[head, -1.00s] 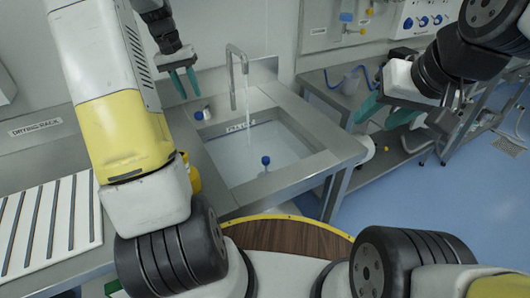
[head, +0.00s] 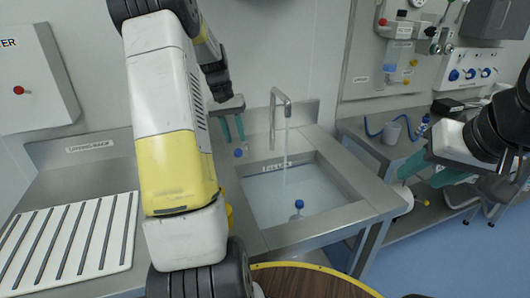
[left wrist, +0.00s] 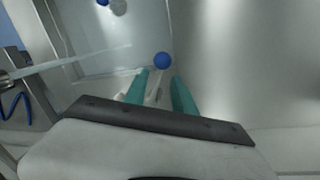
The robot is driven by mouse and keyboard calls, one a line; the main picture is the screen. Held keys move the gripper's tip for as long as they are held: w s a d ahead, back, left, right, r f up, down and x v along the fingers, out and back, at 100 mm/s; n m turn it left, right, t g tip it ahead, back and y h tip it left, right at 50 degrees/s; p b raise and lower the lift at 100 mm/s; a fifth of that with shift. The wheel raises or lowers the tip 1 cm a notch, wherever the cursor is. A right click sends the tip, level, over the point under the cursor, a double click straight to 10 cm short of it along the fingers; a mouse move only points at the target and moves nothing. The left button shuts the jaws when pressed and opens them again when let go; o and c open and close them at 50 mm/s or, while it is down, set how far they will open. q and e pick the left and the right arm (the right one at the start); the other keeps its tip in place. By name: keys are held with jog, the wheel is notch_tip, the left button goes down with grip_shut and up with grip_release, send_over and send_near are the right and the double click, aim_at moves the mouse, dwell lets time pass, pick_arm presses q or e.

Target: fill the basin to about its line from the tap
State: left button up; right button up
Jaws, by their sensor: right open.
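The sink basin (head: 338,205) is set in a steel counter and holds water. A thin stream (head: 285,165) falls from the curved tap (head: 273,112) into it. A label (head: 277,165), too small to read surely, is on the basin's back wall near the water. A blue-topped stem (head: 298,204) stands in the basin. My left gripper (head: 234,139) is open just above the blue-knobbed tap handle (head: 239,153). In the left wrist view the blue knob (left wrist: 162,60) shows just beyond the gap between the open fingertips (left wrist: 159,76). My right gripper (head: 420,172) is open, off to the right.
A ribbed white drying rack (head: 70,245) lies on the counter at left. A steel side bench (head: 375,140) with a grey cup (head: 391,132) and blue hose stands right of the sink. A wall panel with blue knobs (head: 470,73) is behind. A round wooden top (head: 310,284) is in front.

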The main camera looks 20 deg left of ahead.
aim_at(241, 147)
pick_arm(q)
jog(key=f, duration=0.2)
jog(key=d+f, duration=0.1)
jog(key=f, duration=0.2)
jog(key=shift+w, duration=0.1)
grip_shut()
dwell(1.3)
